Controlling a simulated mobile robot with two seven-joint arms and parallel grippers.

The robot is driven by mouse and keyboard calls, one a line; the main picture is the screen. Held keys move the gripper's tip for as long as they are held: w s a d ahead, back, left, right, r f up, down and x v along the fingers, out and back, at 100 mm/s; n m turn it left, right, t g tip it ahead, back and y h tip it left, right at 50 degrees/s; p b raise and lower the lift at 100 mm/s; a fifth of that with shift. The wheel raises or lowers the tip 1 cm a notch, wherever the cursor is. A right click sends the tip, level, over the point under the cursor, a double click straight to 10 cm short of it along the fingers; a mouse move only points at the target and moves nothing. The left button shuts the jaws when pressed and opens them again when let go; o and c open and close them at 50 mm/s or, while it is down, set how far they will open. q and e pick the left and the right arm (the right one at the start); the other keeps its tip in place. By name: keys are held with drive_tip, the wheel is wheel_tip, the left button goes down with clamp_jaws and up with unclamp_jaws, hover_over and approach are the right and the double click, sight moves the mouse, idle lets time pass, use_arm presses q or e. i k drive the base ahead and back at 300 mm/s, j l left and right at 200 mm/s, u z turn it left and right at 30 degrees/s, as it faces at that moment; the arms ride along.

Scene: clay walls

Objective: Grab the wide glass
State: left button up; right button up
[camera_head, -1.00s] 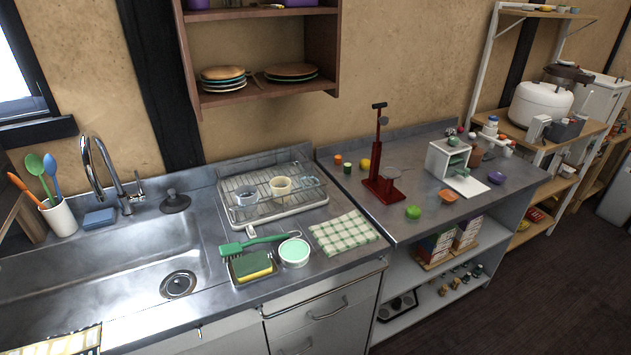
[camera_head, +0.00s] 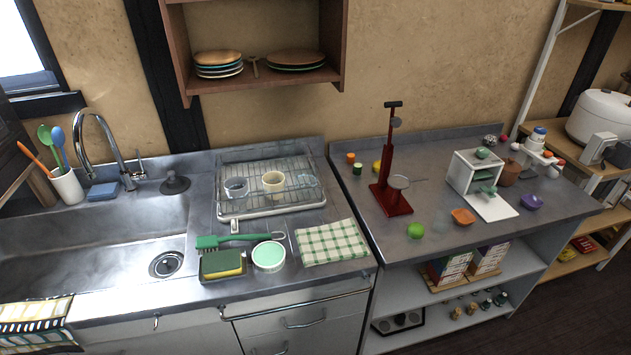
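A wide, short clear glass (camera_head: 236,188) stands at the left in the wire dish rack (camera_head: 262,208) on the steel counter. A cream cup (camera_head: 273,182) is just to its right. Another clear glass-like item (camera_head: 306,183) is at the right of the rack; it is faint and its shape is hard to tell. Neither of my grippers is in view.
The sink (camera_head: 100,235) with its faucet (camera_head: 100,150) is left of the rack. A green brush (camera_head: 222,240), a sponge (camera_head: 222,264), a round tub (camera_head: 268,256) and a checked cloth (camera_head: 332,243) lie in front. A red stand (camera_head: 391,180) rises to the right. A wooden shelf (camera_head: 262,80) hangs above.

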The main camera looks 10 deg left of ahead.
sight(305, 176)
drive_tip(key=i+l+u, duration=0.1)
drive_tip(key=l, duration=0.3)
drive_tip(key=i+l, duration=0.15)
drive_tip(key=l, duration=0.25)
drive_tip(key=i+l+u, duration=0.15)
drive_tip(key=l, duration=0.25)
drive_tip(key=i+l+u, duration=0.1)
drive_tip(key=l, duration=0.3)
